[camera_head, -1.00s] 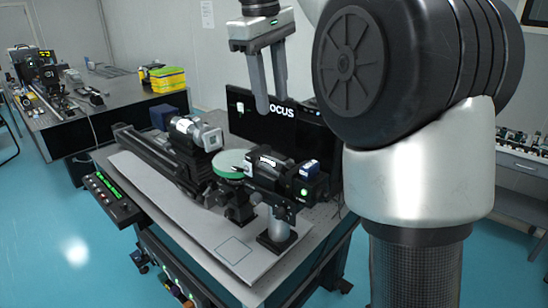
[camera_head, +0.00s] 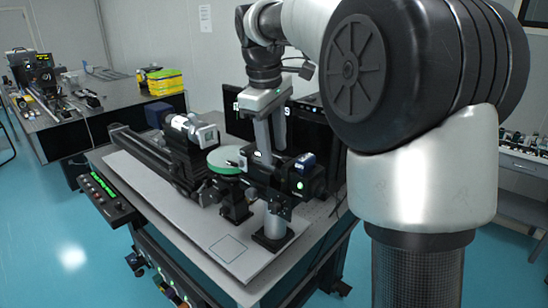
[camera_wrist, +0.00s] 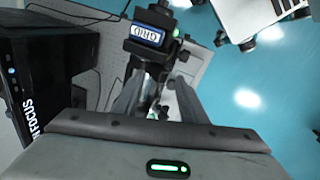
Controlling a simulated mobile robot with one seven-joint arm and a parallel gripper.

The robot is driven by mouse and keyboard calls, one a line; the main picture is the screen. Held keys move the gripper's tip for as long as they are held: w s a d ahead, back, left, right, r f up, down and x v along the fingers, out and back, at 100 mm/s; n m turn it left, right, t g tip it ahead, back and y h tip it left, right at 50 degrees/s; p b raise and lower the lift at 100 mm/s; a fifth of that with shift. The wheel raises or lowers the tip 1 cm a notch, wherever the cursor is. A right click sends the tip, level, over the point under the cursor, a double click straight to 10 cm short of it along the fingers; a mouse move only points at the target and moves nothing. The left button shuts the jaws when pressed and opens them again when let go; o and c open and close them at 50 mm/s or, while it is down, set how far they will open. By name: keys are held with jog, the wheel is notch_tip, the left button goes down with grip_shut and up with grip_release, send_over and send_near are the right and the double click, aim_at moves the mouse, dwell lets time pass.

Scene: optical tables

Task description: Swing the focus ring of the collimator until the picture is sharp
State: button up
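The collimator bench stands on the near table, with a black body (camera_head: 262,172) at its right end. My gripper (camera_head: 271,148) hangs over the black body, fingers pointing down, apart from each other. In the wrist view the fingers (camera_wrist: 158,100) reach away with a gap between them. A blue block marked GRID (camera_wrist: 147,35) lies beyond them; it also shows in the head view (camera_head: 305,161). Contact at the fingertips cannot be made out.
A monitor (camera_head: 238,119) with large white letters stands behind the bench, partly hidden by my arm; the wrist view shows FOCUS (camera_wrist: 32,117) on it. A silver-fronted unit (camera_head: 205,136) sits on a black rail. A box with green lights (camera_head: 104,190) is at the table's left edge.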

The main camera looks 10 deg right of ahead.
jog(key=shift+w+d+f, duration=0.1)
jog(key=shift+f, duration=0.5)
jog(key=shift+w+d+f, duration=0.1)
jog(key=shift+f, duration=0.5)
grip_shut()
jog(key=shift+r, duration=0.15)
jog(key=shift+d+r+p, duration=0.1)
jog(key=shift+r+p, duration=0.1)
jog(key=shift+p, duration=0.9)
jog(key=shift+w+f+y, duration=0.1)
jog(key=shift+f+y, duration=0.15)
jog(key=shift+y, duration=0.05)
grip_release()
